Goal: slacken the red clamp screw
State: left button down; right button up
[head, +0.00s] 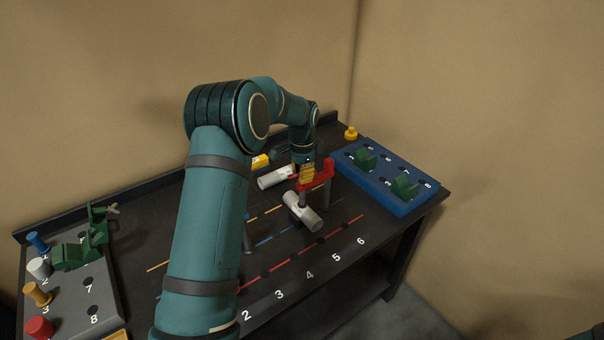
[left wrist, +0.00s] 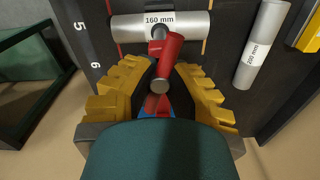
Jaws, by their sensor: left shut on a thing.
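The red clamp (head: 327,172) stands on the dark table, with its arm beside my left gripper. My left gripper (head: 306,174) comes down on it from above, and its yellow fingers are closed at the clamp's left end. In the left wrist view a red cylindrical part (left wrist: 170,50) with a grey end lies between the two yellow fingers of the left gripper (left wrist: 158,85). The fingers hide part of the hold, so I cannot tell exactly which part of the clamp is gripped.
A white tube marked 160 mm (left wrist: 185,27) lies close to the clamp; one marked 200 mm (left wrist: 262,45) lies to the right. A blue board (head: 365,182) with green blocks stands right. A grey board (head: 70,290) with coloured pegs stands left. Numbered table space lies in front.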

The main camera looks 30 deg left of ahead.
pick_arm(q)
jog(key=n, duration=0.4)
jog(key=shift+r+n, duration=0.1)
jog(key=shift+n, duration=0.2)
jog(key=n+p, duration=0.1)
jog(key=n, duration=0.3)
jog(key=shift+w, duration=0.1)
jog(key=n, duration=0.5)
jog(key=shift+r+p, duration=0.1)
jog(key=shift+p, duration=0.25)
jog(key=n, duration=0.4)
jog(key=shift+n+p, duration=0.35)
jog(key=shift+n, duration=0.05)
jog(key=shift+a, duration=0.1)
jog(key=c, duration=0.9)
grip_release()
jog(key=shift+o, duration=0.2)
notch_tip(320, 180, up, 12)
